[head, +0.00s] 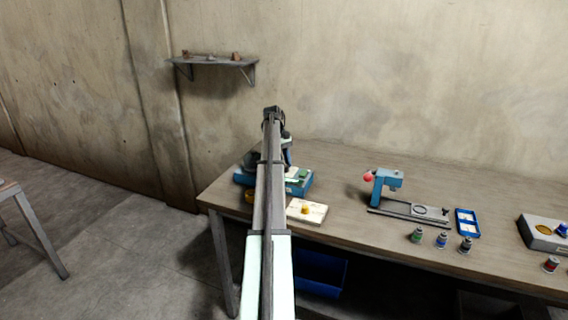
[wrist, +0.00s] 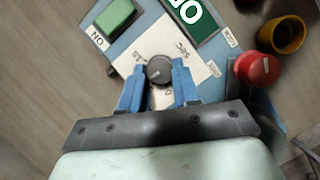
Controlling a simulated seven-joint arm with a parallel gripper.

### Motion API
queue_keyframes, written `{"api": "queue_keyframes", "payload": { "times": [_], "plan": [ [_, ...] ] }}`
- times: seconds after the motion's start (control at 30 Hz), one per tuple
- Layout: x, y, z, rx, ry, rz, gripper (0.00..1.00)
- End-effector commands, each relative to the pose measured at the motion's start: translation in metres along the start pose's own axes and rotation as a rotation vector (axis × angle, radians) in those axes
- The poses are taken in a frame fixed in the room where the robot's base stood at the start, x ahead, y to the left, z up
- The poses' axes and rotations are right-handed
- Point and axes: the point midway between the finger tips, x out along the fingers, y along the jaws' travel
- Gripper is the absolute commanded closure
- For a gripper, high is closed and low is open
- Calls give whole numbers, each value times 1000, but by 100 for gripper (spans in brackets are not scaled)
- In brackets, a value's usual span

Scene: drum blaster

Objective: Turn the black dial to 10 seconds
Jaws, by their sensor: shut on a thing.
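The black dial (wrist: 159,70) is a small round grey-black knob with a light pointer line, on a white label panel (wrist: 185,40) of the blue machine base (wrist: 120,58). My gripper (wrist: 159,80) has its two blue fingers on either side of the dial, closed on it. The panel has printed marks, including "SEC"; the number at the pointer is too small to read. In the head view the blue machine (head: 298,186) stands at the table's left end, and my arm hides the dial and my gripper.
Near the dial are a green button (wrist: 115,18), a green sign (wrist: 192,16), a red knob (wrist: 258,69) and a yellow-rimmed cup (wrist: 283,35). On the table (head: 340,160) are a cream block (head: 306,212), a blue press (head: 384,187) and several small jars.

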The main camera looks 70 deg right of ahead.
Motion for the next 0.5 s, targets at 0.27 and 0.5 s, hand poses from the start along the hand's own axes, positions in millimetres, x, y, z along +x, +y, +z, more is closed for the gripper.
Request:
{"api": "queue_keyframes", "payload": {
  "times": [0.27, 0.5],
  "plan": [
    [0, 0, 0, -1, 0, 0, 53],
    [0, 0, 0, -1, 0, 0, 43]
  ]
}}
